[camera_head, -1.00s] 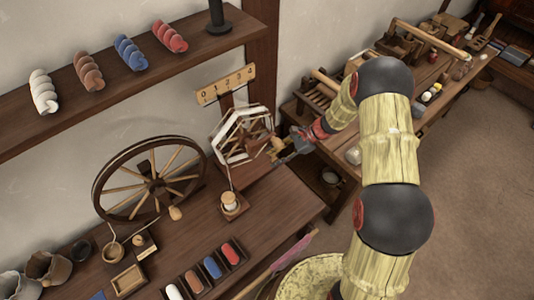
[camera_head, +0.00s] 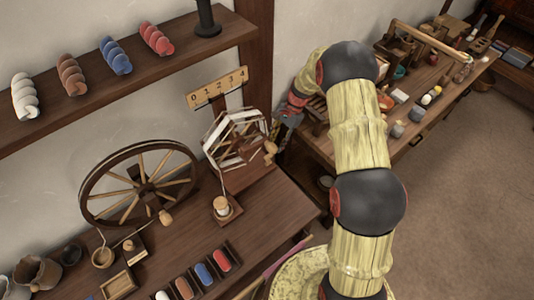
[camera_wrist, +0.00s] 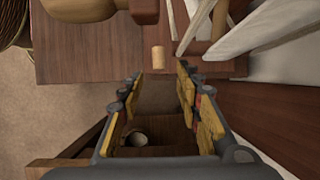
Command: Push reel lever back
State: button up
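The reel (camera_head: 235,140), a six-sided frame with white bars, stands at the right end of the dark bench. A pale wooden knob (camera_head: 270,150) shows on its right side. My gripper (camera_head: 287,117) is just right of the reel in the head view, partly hidden by my arm. In the wrist view my gripper (camera_wrist: 157,78) is open, with yellow pads apart and nothing between them. A short pale wooden peg (camera_wrist: 158,57) is just ahead of the fingertips, apart from them. White reel bars (camera_wrist: 255,35) are to its right. I cannot tell which part is the lever.
A numbered board (camera_head: 217,88) is on the wall above the reel. A spinning wheel (camera_head: 140,182) stands to its left, and a small spool stand (camera_head: 222,208) is in front. A second bench (camera_head: 425,105) with tools is on the right. The floor is clear.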

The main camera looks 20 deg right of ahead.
aim_at(270, 156)
jog(key=b+x, duration=0.1)
jog(key=x, duration=0.6)
jog(key=shift+s+a+f+b, duration=0.1)
jog(key=shift+f+b, duration=0.2)
jog(key=shift+b, duration=0.1)
jog(key=shift+c, duration=0.4)
jog(key=c, duration=0.8)
grip_shut()
